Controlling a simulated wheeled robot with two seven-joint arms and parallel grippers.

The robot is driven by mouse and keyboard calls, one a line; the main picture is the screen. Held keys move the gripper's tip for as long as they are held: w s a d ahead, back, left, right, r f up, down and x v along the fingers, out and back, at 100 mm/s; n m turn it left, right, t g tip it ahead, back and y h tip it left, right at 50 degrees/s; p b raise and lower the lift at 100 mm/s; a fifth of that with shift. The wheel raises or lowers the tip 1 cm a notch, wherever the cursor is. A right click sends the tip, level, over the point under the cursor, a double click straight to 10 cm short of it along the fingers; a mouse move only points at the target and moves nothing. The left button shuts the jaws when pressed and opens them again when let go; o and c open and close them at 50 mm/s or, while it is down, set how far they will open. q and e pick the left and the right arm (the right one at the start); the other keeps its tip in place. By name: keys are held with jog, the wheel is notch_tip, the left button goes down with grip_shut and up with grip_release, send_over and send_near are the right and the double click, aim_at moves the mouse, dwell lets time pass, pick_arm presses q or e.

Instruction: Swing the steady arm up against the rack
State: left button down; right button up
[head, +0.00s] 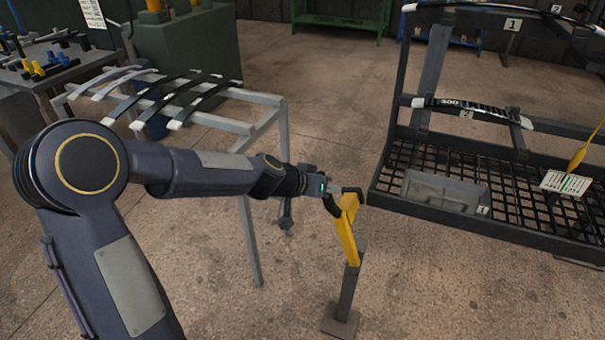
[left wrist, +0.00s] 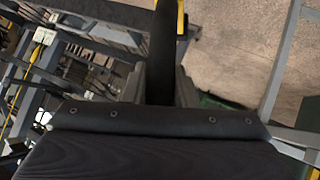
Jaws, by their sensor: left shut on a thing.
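The yellow steady arm (head: 347,240) slants up from a grey post with a flat foot on the floor, just left of the rack (head: 385,150). My left gripper (head: 331,196) is shut at the steady arm's upper end. In the left wrist view a dark bar (left wrist: 162,55) lies between the fingers, with a strip of yellow (left wrist: 180,18) beside its far end. In the head view the steady arm stands apart from the rack. My right gripper is not in view.
A grey stand (head: 270,100) with several dark strips is behind my left arm. The floor between is clear.

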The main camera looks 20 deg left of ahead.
pick_arm(q)
jog(key=s+d+r+m+y+p, duration=0.1)
jog(key=d+y+p, duration=0.2)
jog(key=d+p, duration=0.7)
jog(key=p, duration=0.3)
jog(key=shift+d+r+m+p, duration=0.25)
jog(key=shift+m+p, duration=0.05)
jog(key=shift+s, duration=0.1)
jog(key=c, duration=1.6)
grip_release()
jog(key=shift+d, duration=0.1)
jog(key=o, duration=0.4)
jog(key=shift+d, duration=0.1)
jog(key=shift+o, duration=0.2)
